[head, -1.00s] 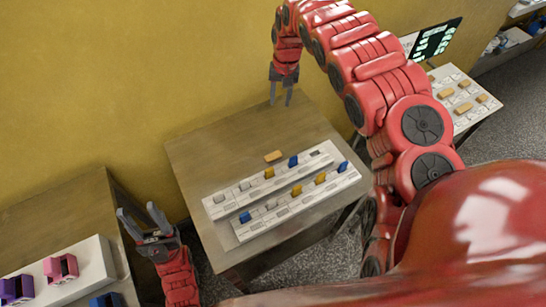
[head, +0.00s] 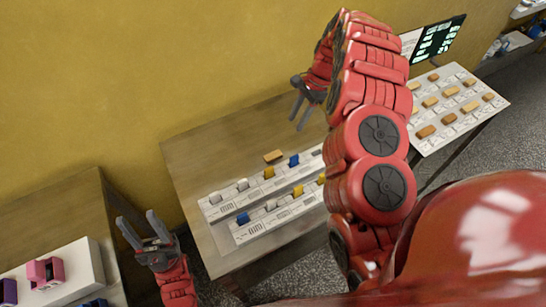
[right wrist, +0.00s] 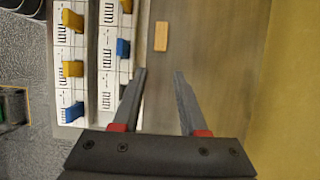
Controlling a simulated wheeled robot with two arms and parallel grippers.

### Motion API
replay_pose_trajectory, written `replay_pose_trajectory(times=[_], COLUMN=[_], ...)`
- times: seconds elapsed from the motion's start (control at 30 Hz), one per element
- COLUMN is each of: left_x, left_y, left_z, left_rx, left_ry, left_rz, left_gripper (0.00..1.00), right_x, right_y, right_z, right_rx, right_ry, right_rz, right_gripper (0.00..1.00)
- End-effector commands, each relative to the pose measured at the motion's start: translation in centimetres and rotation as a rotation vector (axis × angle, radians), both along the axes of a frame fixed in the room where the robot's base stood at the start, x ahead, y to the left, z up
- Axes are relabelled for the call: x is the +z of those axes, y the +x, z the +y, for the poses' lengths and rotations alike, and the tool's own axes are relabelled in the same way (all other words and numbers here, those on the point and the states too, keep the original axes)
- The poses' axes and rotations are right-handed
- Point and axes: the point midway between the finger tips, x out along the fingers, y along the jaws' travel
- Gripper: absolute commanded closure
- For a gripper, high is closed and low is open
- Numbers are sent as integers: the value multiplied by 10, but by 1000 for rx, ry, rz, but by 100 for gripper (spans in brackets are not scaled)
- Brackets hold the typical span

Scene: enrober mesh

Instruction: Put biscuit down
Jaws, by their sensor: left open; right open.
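A tan biscuit (head: 273,156) lies on the bare wood of the middle table, behind the white label strips. It also shows in the right wrist view (right wrist: 161,36), ahead of the fingers. My right gripper (head: 300,118) is open and empty, above the back of the table to the right of the biscuit and apart from it. Its open fingers show in the right wrist view (right wrist: 160,85) with nothing between them. My left gripper (head: 144,232) is open and empty at the left, between the two tables. Several more tan biscuits (head: 449,91) lie on a white board at the right.
White label strips (head: 230,212) with blue, yellow and grey pieces fill the front of the middle table (head: 190,155). A white box (head: 85,262) with a pink piece (head: 45,272) stands at left. A dark screen (head: 440,38) stands at the back right.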

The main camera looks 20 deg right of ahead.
Motion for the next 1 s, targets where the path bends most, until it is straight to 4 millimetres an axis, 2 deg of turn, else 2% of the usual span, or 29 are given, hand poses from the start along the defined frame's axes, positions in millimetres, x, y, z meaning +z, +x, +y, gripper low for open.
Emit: replay_pose_trajectory(times=[0.03, 0.23, 0.3, 0.57, 0.77, 1.0], left_x=[-11, -32, -19, -11, 10, 17], left_y=[0, 0, 0, 0, 0, 0], left_z=[0, 0, 0, 0, 0, 0], left_rx=[0, 0, 0, 0, 0, 0], left_ry=[0, 0, 0, 0, 0, 0], left_rz=[0, 0, 0, 0, 0, 0], left_gripper=[50, 50, 50, 50, 50, 50], right_x=[-19, -58, -61, -75, -96, -119], right_y=[-2, -4, -6, -6, -8, -10], right_z=[4, 20, 24, 30, 36, 45], right_rx=[0, 1, 2, 1, 1, 3], right_ry=[-1, -2, -1, -3, -4, -2], right_rz=[2, -1, 2, -2, -2, -2], right_gripper=[57, 57, 57, 57, 57, 57])
